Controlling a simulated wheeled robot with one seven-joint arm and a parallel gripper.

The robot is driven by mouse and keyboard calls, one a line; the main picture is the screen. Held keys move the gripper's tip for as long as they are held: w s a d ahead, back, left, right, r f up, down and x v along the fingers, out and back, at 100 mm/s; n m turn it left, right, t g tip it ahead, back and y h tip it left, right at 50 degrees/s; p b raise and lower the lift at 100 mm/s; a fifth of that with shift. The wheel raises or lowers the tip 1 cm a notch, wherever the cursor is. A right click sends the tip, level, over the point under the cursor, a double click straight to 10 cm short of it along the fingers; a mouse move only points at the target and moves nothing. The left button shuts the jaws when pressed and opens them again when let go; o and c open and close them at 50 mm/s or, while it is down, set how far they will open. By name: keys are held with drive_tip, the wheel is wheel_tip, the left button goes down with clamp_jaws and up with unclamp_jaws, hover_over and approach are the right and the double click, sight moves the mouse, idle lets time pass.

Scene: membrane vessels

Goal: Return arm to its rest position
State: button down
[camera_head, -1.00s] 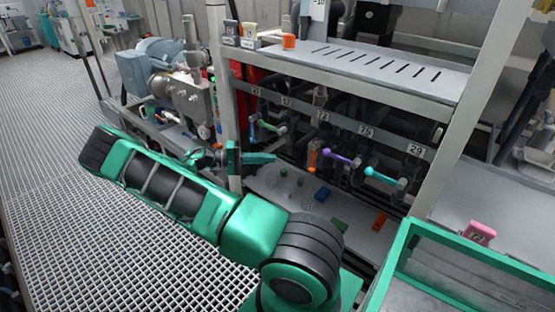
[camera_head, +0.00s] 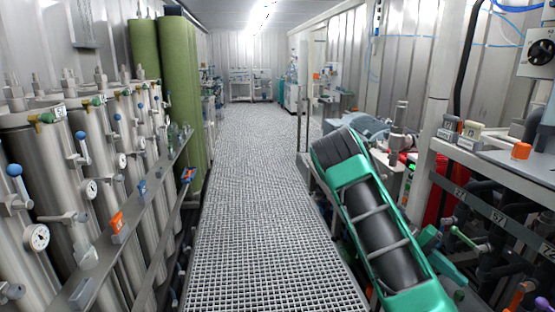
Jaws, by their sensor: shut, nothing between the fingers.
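My green and black arm (camera_head: 375,225) rises from the bottom edge at the lower right, with its bent elbow at the top. My gripper (camera_head: 448,268) shows only in part behind the arm, beside the valve rack at the right. It is shut and holds nothing. The rest of the gripper and the arm's base are hidden or out of the picture.
Steel vessels (camera_head: 55,190) with gauges and a rail (camera_head: 130,235) line the left. A grated walkway (camera_head: 265,200) runs clear down the middle. The valve rack's shelf (camera_head: 480,160), with coloured blocks on it, and a blue-grey motor (camera_head: 355,128) stand at the right.

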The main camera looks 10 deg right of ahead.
drive_tip(key=s+a+r+n+t+y, duration=0.1)
drive_tip(key=s+a+r+t+y, duration=0.1)
drive_tip(key=a, duration=0.5)
drive_tip(key=s+a+r+n+t+y, duration=0.1)
drive_tip(key=s+a+r+t+y, duration=0.1)
drive_tip(key=s+a+r+t, duration=0.3)
drive_tip(key=s+a+r+n+t+y, duration=0.2)
drive_tip(key=s+a+r+t+y, duration=0.1)
drive_tip(key=s+a+r, duration=0.4)
drive_tip(key=shift+s+a+t, duration=0.7)
drive_tip(key=shift+s+a, duration=0.3)
drive_tip(key=shift+a, duration=0.55)
